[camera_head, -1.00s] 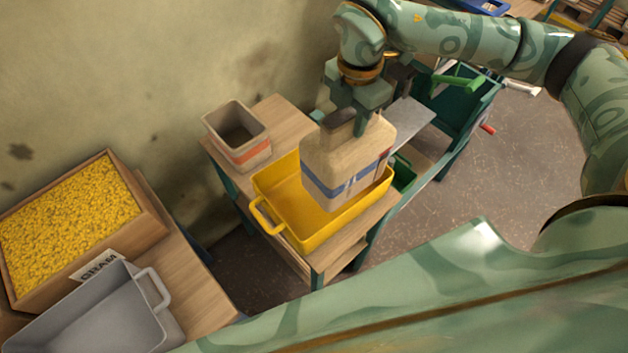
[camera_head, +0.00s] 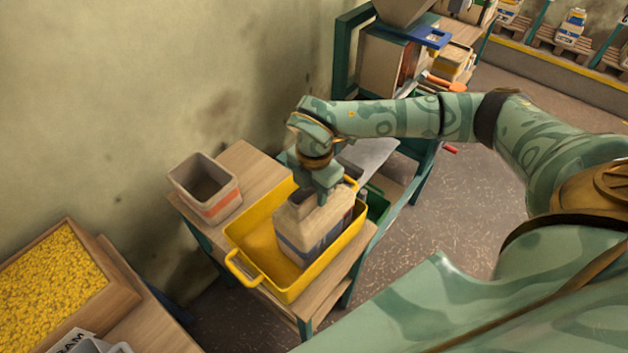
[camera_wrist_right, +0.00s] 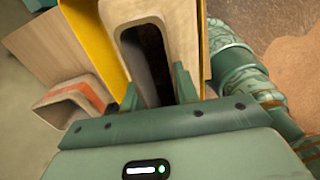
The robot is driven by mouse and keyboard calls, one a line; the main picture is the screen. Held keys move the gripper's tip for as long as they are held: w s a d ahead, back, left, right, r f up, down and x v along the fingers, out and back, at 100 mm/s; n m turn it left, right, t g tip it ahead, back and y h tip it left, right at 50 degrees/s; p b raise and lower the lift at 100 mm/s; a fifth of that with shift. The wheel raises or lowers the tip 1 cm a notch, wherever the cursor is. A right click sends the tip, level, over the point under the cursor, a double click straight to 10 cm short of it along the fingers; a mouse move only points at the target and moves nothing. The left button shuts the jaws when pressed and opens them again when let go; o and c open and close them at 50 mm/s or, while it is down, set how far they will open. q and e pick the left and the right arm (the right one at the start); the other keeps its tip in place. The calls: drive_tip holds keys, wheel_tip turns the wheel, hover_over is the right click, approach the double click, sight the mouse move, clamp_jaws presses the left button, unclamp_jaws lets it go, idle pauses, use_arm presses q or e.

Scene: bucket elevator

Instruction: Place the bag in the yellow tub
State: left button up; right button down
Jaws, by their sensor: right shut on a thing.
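My right gripper (camera_head: 318,193) is above the tub and shut on the bag's top. In the right wrist view the bag (camera_wrist_right: 181,40) sits between the fingers, with the yellow tub (camera_wrist_right: 92,40) beside it. My left gripper is not in view.
The tub stands on a wooden table (camera_head: 245,163) beside a beige bin with an orange band (camera_head: 215,207). A green container (camera_head: 377,204) is just right of the tub. A crate of yellow grain (camera_head: 45,290) is at the lower left. A machine with a hopper (camera_head: 385,60) stands behind.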

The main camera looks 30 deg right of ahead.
drive_tip(key=shift+w, duration=0.1)
drive_tip(key=c, duration=1.1)
unclamp_jaws()
drive_tip(key=shift+o, duration=0.2)
wheel_tip(320, 180, up, 12)
drive_tip(key=shift+r, duration=0.1)
